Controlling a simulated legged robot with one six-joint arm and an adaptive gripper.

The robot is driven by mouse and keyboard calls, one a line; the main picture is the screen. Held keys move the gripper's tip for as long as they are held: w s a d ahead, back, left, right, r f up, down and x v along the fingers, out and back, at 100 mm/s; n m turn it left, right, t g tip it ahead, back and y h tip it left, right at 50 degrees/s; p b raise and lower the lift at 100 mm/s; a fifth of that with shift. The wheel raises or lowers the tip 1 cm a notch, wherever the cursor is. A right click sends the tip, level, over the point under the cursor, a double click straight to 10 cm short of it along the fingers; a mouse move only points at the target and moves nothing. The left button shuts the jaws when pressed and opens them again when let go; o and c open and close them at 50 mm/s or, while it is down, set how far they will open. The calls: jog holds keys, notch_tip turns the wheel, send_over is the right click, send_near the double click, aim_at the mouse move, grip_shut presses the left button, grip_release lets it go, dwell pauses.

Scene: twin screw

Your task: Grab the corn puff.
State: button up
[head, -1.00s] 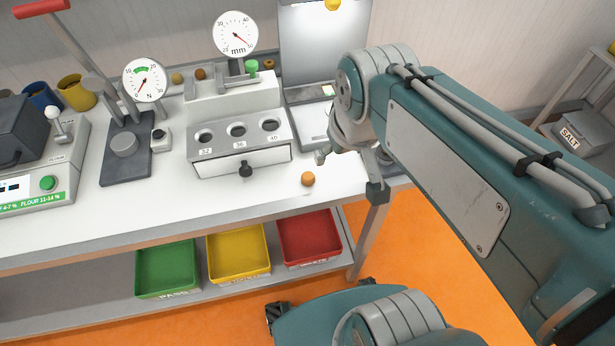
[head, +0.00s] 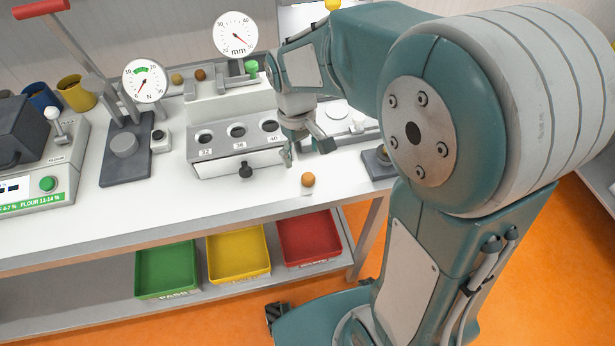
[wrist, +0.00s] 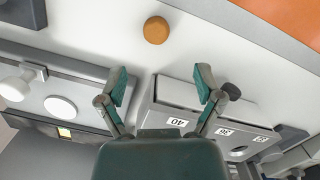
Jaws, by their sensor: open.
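The corn puff (head: 308,180) is a small round orange-brown ball on the white table top near its front edge. In the wrist view the corn puff (wrist: 156,30) lies beyond the fingertips, roughly centred between them. My gripper (head: 306,150) is open and empty, behind the puff and apart from it, beside the right end of the gauge box. In the wrist view the two fingers of my gripper (wrist: 162,82) are spread wide with nothing between them.
The grey gauge box (head: 240,160) with numbered holes and a black knob stands left of my gripper. A dark block (head: 380,163) sits to the right. Green, yellow and red trays (head: 310,240) are on the shelf below.

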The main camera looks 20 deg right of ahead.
aim_at(308, 176)
jog(key=f, duration=0.4)
jog(key=s+d+f, duration=0.1)
jog(key=f, duration=0.2)
jog(key=shift+s, duration=0.1)
jog(key=c, duration=0.8)
